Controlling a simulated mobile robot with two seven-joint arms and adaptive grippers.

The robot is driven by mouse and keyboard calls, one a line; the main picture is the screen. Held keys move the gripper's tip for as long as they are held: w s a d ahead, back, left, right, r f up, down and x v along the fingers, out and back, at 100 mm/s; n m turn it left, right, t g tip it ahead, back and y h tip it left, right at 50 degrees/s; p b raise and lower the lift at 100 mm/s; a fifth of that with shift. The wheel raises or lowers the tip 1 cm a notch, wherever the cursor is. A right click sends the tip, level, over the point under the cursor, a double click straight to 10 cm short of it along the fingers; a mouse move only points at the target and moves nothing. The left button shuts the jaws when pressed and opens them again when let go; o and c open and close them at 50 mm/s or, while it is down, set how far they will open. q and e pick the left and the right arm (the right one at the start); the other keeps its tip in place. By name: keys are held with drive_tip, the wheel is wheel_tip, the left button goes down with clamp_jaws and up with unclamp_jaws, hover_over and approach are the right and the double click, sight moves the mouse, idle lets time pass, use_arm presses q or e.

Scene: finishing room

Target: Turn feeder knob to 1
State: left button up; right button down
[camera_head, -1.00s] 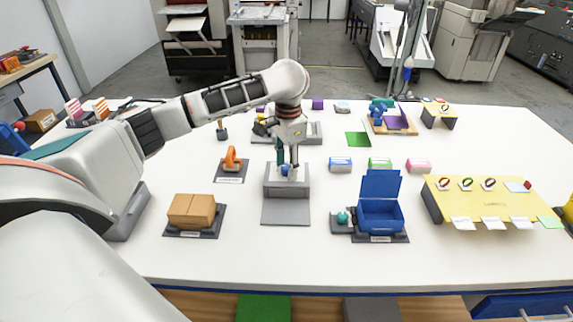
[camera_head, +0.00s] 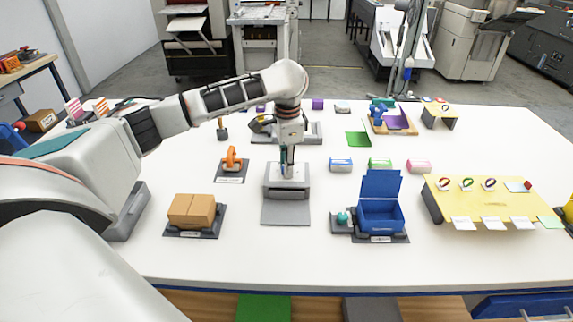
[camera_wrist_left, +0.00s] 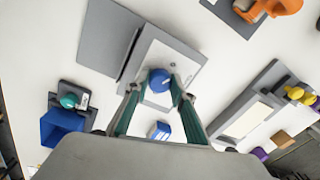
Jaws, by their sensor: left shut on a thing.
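The feeder (camera_head: 285,190) is a grey box with a light top plate and a sloping front tray, in the middle of the table. Its blue round knob (camera_wrist_left: 159,80) shows in the left wrist view, on the light top plate (camera_wrist_left: 163,59). My left gripper (camera_head: 287,172) points straight down at the feeder's top. In the left wrist view its two green-lined fingers (camera_wrist_left: 160,91) are shut on the blue knob, one on each side. In the head view the fingers mostly hide the knob. The dial marks are too small to read. My right gripper is not in view.
An orange handle on a dark base (camera_head: 231,160) stands left of the feeder, and a brown box (camera_head: 191,211) in front left. An open blue box (camera_head: 381,214) stands to the right. Small blue, green and pink blocks lie behind it. A yellow board (camera_head: 485,200) is further right.

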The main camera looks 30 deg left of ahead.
use_arm(q)
drive_tip(key=m, duration=0.7)
idle(0.6)
drive_tip(key=o, duration=1.1)
drive_tip(key=shift+w+r, duration=0.1)
drive_tip(key=shift+r, duration=0.05)
wheel_tip(320, 180, up, 12)
drive_tip(key=shift+s, duration=0.35)
drive_tip(key=shift+f, duration=0.2)
